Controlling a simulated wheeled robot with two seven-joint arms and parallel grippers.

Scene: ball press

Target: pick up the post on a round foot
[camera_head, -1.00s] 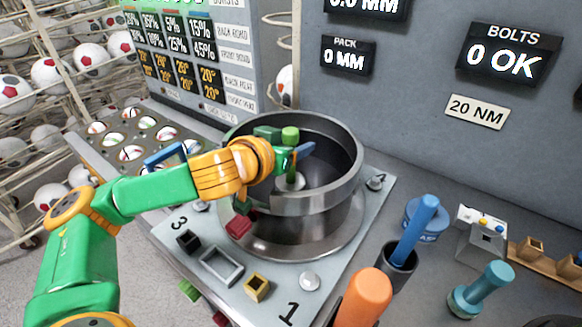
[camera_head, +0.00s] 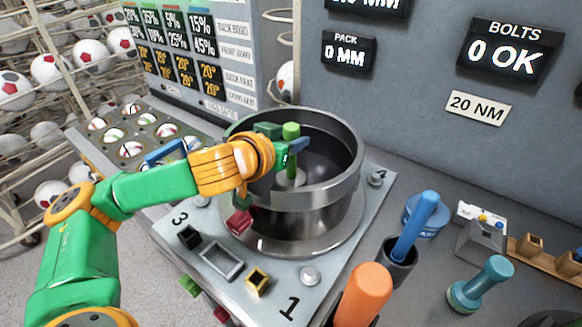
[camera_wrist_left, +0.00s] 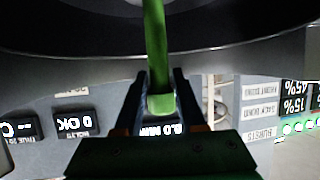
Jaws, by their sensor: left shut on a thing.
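A green post (camera_head: 291,160) stands upright inside the large grey metal pot (camera_head: 340,188), on a pale round foot (camera_head: 289,179) at the pot's floor. My left gripper (camera_head: 286,148) reaches over the pot's left rim and is shut on the green post near its top. In the left wrist view the post (camera_wrist_left: 156,45) runs between the two dark fingers (camera_wrist_left: 163,85), its pale green end towards the palm. Part of the foot is hidden by the rim and the gripper. My right gripper is not in view.
The pot stands on a grey plate (camera_head: 225,290) with small coloured blocks. To its right are a blue rod (camera_head: 415,225) in a dark cup, an orange handle (camera_head: 365,293) and a teal post (camera_head: 483,284) on a round base. A tray of balls (camera_head: 97,124) is at left.

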